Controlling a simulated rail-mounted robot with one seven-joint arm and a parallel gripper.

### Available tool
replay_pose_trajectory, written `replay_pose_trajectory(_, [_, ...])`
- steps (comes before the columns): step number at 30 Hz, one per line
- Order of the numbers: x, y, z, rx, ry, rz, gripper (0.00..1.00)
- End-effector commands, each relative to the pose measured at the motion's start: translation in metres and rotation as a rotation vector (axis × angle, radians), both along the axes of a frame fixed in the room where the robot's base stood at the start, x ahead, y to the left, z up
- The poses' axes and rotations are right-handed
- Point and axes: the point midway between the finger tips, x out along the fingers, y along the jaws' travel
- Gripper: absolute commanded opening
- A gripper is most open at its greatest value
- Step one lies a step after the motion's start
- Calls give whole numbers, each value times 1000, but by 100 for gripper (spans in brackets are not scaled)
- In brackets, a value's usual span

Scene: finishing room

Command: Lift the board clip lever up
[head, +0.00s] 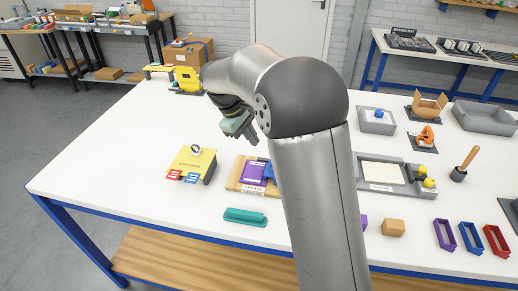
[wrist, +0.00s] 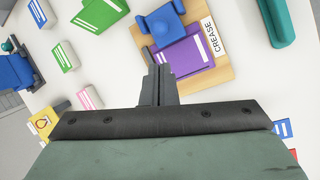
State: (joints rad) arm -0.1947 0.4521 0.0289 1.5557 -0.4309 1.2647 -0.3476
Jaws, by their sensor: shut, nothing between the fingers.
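A wooden board (head: 240,186) lies on the white table, left of my arm in the head view. A purple booklet (head: 253,173) lies on it, with a blue clip part (head: 268,170) at its right, partly hidden by my arm. In the wrist view the board (wrist: 220,62) shows with the purple booklet (wrist: 187,58), a CREASE label and the blue clip (wrist: 164,24). My gripper (wrist: 154,58) is shut and empty. Its tips overlap the board's edge near the clip in that view, but appear above the table in the head view (head: 255,139). I cannot tell the lever's exact position.
A teal tool (head: 245,216) lies in front of the board. A grey tray fixture (head: 382,187) is right of my arm. Green and pink blocks (wrist: 64,56) lie left of the clip in the wrist view.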

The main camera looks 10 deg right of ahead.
Motion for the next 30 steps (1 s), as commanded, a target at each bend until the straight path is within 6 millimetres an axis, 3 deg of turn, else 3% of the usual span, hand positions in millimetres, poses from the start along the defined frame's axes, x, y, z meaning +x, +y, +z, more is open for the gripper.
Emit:
replay_pose_trajectory(15, [-1,-34,-76,-1,4,-3,0])
replay_pose_trajectory(30, [-1,-37,-86,1,0,-1,0])
